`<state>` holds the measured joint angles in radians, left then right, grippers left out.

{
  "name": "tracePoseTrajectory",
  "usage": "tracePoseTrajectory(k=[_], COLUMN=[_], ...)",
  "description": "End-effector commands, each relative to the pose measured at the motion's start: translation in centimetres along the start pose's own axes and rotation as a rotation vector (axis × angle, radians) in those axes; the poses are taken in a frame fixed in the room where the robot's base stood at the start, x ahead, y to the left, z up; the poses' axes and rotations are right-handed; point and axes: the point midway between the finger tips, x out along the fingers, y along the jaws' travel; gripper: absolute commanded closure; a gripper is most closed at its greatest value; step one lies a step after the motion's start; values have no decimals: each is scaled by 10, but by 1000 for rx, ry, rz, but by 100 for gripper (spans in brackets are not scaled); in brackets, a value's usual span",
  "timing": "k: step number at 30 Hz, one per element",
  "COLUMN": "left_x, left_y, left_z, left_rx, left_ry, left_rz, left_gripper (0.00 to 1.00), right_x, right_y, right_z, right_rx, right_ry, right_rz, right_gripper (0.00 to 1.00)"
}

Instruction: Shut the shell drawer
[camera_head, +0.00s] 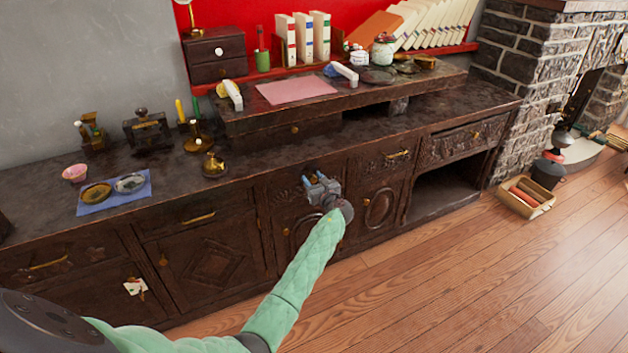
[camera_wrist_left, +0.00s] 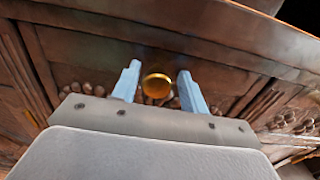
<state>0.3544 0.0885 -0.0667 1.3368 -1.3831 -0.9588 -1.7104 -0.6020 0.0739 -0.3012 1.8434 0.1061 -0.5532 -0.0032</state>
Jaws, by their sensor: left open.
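My left gripper (camera_head: 318,190) is open in front of a carved dark wood drawer (camera_head: 285,191) in the middle of the long cabinet. In the left wrist view the two pale blue fingers (camera_wrist_left: 157,88) stand on either side of a round brass knob (camera_wrist_left: 157,86), with gaps between. Carved relief shows on the drawer front (camera_wrist_left: 95,84) near the knob. I cannot tell whether this is the shell drawer or how far it stands out, as my gripper covers part of it. My right gripper is not in view.
The cabinet top (camera_head: 345,130) holds candlesticks (camera_head: 196,140), a blue cloth (camera_head: 115,192) with dishes, and a raised shelf with a pink sheet (camera_head: 296,89). Another carved drawer (camera_head: 450,145) is at the right above an open recess (camera_head: 448,187). The wooden floor (camera_head: 440,270) in front is clear.

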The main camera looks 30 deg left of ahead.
Motion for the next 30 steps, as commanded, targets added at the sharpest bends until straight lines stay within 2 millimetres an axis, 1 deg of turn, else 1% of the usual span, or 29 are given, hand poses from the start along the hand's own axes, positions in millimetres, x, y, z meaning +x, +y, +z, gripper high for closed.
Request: tracePoseTrajectory(k=[1, 2, 5, 12, 18, 23, 30], left_x=[4, 3, -4, -42, -69, -78, -79], left_y=[4, 5, 4, 1, -1, -2, -2], left_z=[1, 1, 0, -1, 0, 0, 0], left_rx=[1, 1, 1, 1, 1, 1, 1], left_ry=[-2, -2, -2, 0, -1, -1, -1], left_rz=[8, 8, 7, 1, -1, -1, -1], left_gripper=[50, 50, 50, 50, 50, 50, 50], right_x=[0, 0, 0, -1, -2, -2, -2], right_y=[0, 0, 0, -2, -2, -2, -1], right_z=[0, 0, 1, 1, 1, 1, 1], right_rx=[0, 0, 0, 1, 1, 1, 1], right_ry=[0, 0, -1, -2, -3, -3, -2], right_rz=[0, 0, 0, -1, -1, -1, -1], right_gripper=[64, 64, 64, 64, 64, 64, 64])
